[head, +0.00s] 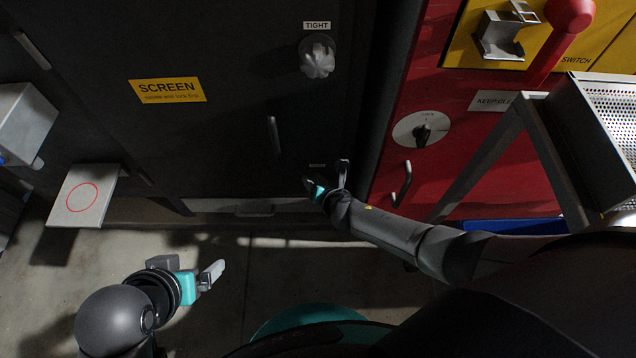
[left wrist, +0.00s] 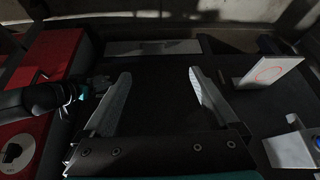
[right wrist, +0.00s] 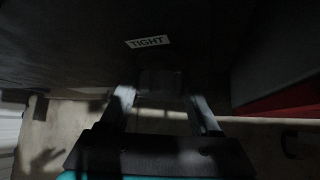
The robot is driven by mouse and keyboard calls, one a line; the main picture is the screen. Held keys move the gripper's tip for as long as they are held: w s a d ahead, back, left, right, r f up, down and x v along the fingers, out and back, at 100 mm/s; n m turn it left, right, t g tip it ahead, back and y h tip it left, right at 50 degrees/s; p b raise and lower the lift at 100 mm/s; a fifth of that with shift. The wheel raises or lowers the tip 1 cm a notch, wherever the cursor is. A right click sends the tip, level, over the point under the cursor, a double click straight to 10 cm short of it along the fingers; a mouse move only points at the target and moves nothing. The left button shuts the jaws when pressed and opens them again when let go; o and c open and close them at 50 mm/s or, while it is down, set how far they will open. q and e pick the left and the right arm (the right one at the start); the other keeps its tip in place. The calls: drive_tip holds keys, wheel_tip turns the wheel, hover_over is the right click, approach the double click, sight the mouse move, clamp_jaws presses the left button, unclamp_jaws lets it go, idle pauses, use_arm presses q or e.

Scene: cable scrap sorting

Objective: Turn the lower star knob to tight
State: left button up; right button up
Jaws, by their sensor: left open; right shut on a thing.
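The lower star knob sits on the dark cabinet front below a white TIGHT label (right wrist: 148,42). In the right wrist view a dim, dark knob shape (right wrist: 160,80) lies between my fingers; its lobes are too dark to make out. My right gripper (head: 327,177) is shut on it; it also shows in the right wrist view (right wrist: 161,100). In the head view the gripper hides this knob. The upper star knob (head: 317,60), pale and lobed, sits higher under its own TIGHT label (head: 317,25). My left gripper (head: 196,268) is open and empty above the floor.
The dark cabinet (head: 220,130) has a handle (head: 274,135). A red panel (head: 440,120) with a rotary switch (head: 422,131) stands right of it. A white plate with a red circle (head: 105,188) juts out at left. A perforated metal tray (head: 612,110) stands at far right.

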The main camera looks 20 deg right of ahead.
drive_tip(key=shift+s+f+m+t+y+b, duration=0.1)
drive_tip(key=shift+f+m+t+y+b, duration=0.1)
drive_tip(key=shift+m+t+y+b, duration=0.7)
drive_tip(key=shift+g+y+b, duration=0.3)
drive_tip(key=shift+b, duration=1.35)
drive_tip(key=shift+r+m+y+b, duration=0.1)
drive_tip(key=shift+m+y+b, duration=0.25)
drive_tip(key=shift+y, duration=0.25)
drive_tip(key=shift+m+t+y, duration=0.25)
drive_tip(key=shift+t+y, duration=0.05)
drive_tip(key=shift+t, duration=0.2)
use_arm(q)
drive_tip(key=w+d+r+t+h, duration=0.3)
drive_tip(key=w+d+t+h, duration=0.1)
drive_tip(key=d+t, duration=0.6)
drive_tip(key=shift+d+t+h, duration=0.15)
drive_tip(key=shift+t+h, duration=0.15)
drive_tip(key=shift+h, duration=0.4)
use_arm(e)
drive_tip(key=shift+m+t+y, duration=0.7)
drive_tip(key=shift+m+y, duration=0.2)
drive_tip(key=shift+y, duration=0.2)
drive_tip(key=shift+a+f+m+t+y, duration=0.15)
drive_tip(key=shift+f+m+t+y, duration=0.15)
drive_tip(key=shift+m+t+y, duration=0.15)
drive_tip(key=shift+r+m+t, duration=0.2)
drive_tip(key=shift+m+t, duration=0.05)
